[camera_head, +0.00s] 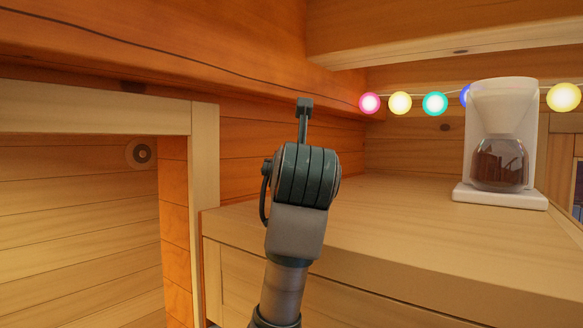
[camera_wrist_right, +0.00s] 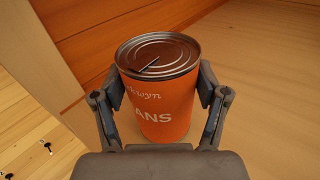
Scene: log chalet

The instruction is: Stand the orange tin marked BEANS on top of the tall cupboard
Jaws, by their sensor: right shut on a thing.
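The orange tin (camera_wrist_right: 160,112) shows in the right wrist view with its grey metal lid up and part of its white lettering, "ANS", facing me. My right gripper (camera_wrist_right: 160,84) is shut on it, one finger on each side. The tin looks upright in front of pale wood; its base is partly hidden, and I cannot tell whether it touches a surface. In the head view my right arm rises in the middle and its wrist hides the fingers and tin. The tall cupboard's flat wooden top (camera_head: 400,225) spreads behind and right of the wrist. My left gripper is not in view.
A white coffee maker (camera_head: 500,190) stands at the right on the cupboard top. Coloured string lights (camera_head: 400,103) hang behind it. A ceiling beam (camera_head: 450,45) runs overhead. A wooden post (camera_head: 205,155) stands left of the cupboard. The top between wrist and coffee maker is clear.

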